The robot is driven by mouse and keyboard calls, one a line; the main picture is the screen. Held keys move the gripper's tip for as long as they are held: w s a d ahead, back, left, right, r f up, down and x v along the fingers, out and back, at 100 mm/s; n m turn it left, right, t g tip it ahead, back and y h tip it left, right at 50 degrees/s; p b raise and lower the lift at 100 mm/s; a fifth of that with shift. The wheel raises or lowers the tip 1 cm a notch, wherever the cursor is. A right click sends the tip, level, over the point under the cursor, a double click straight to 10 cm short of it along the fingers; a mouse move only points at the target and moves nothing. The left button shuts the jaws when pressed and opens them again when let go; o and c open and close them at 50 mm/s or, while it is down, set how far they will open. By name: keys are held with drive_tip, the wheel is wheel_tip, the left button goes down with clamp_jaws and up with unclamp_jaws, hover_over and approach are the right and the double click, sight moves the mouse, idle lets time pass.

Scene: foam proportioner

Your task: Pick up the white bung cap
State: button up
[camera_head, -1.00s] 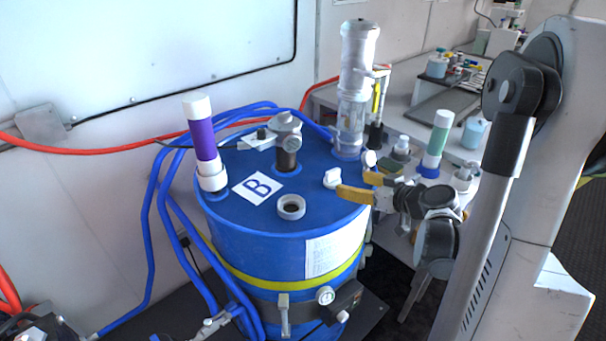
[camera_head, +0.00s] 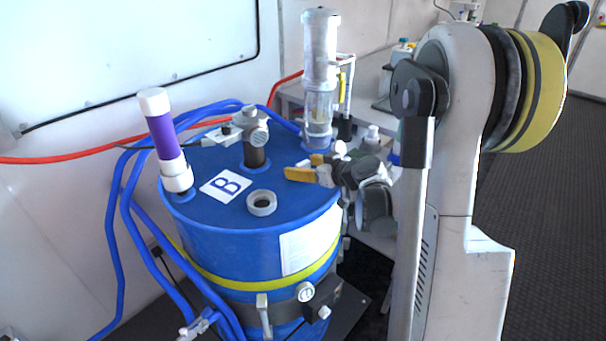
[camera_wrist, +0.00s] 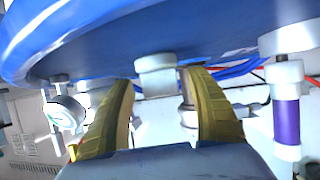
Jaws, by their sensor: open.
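The white bung cap (camera_wrist: 155,76) shows in the wrist view, which is upside down, between my two yellow fingers and against the blue lid. In the head view I cannot make it out; the near finger seems to hide it. My gripper (camera_head: 307,167) is low over the right part of the blue drum's lid (camera_head: 222,217), pointing left. Its fingers are apart, with gaps to the cap on both sides in the wrist view (camera_wrist: 160,115). I see no grip on the cap.
An open white collar (camera_head: 262,203) is on the lid front-left of the fingers. A purple tube (camera_head: 165,138) stands at the lid's left, a grey valve post (camera_head: 254,140) behind, and a tall clear cylinder (camera_head: 319,85) at the back. Blue hoses (camera_head: 124,215) run along the left.

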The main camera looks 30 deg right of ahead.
drive_tip(key=c, duration=1.3)
drive_tip(key=shift+r, duration=0.1)
